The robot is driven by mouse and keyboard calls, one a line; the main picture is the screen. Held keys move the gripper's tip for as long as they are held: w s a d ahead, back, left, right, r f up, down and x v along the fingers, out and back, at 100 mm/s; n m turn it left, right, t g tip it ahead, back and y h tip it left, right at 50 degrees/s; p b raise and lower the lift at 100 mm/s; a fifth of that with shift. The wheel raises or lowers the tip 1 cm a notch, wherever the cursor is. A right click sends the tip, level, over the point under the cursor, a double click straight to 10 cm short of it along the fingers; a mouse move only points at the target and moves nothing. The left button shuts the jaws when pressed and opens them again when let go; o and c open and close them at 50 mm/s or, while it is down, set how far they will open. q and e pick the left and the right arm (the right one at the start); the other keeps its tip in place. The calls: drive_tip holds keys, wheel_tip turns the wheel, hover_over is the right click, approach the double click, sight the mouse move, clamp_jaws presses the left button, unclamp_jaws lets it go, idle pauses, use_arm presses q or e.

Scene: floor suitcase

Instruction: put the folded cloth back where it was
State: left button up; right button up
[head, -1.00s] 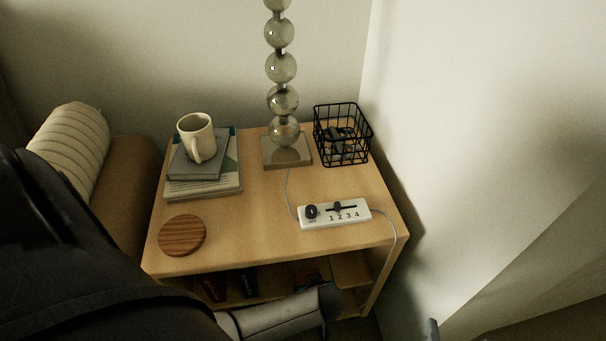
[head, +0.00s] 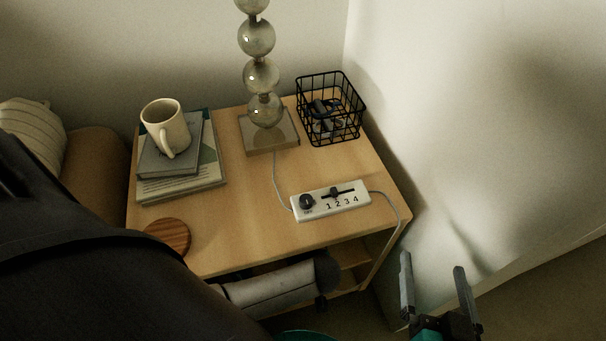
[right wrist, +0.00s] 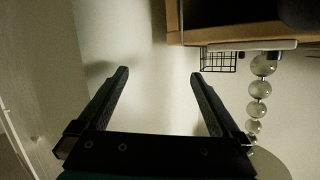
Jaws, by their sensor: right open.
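No folded cloth can be made out in either view. My right gripper (head: 434,283) is at the lower right of the head view, in front of the white wall and to the right of the wooden side table (head: 240,185). It is open with nothing between its fingers; its two dark fingers also show apart in the right wrist view (right wrist: 157,75). My left gripper is not seen in the head view. A dark arm link of mine covers the lower left and part of the table's front.
On the table are a mug (head: 166,127) on stacked books (head: 182,183), a bead lamp (head: 262,75), a black wire basket (head: 331,108), a white control strip (head: 331,201) with a cable, and a round wooden coaster (head: 168,237). A striped roll (head: 32,135) lies left.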

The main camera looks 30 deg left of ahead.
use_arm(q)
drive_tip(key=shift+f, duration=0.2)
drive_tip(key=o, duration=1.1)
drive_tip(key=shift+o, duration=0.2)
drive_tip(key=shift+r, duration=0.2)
